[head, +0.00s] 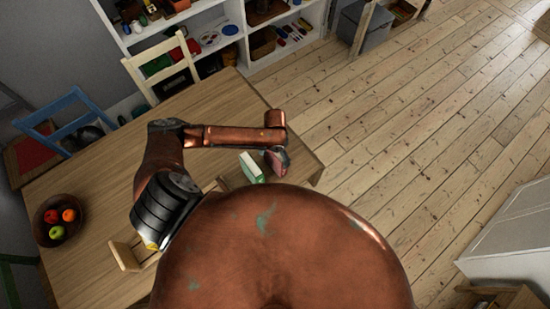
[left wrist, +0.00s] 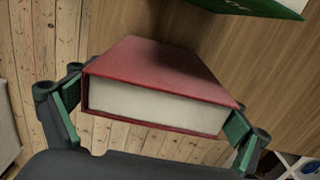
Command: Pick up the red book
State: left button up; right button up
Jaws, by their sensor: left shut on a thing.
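The red book (left wrist: 165,72) fills the middle of the left wrist view, its white page edges facing the camera. My left gripper (left wrist: 155,112) is shut on it, with one green-padded finger at each side of the book. In the head view the red book (head: 279,164) is a small reddish patch under the end of my left arm, near the table's right end; my left gripper there is mostly hidden. I cannot tell whether the book touches the table. My right gripper is not in view.
A green book (head: 250,168) stands close beside the red one on the wooden table (head: 105,170); its cover also shows in the left wrist view (left wrist: 262,6). A fruit bowl (head: 59,218) is at the table's left. Chairs and shelves line the far side. Floor at right is open.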

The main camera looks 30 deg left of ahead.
pick_arm(q)
jog(key=c, duration=0.6)
jog(key=shift+r, duration=0.1)
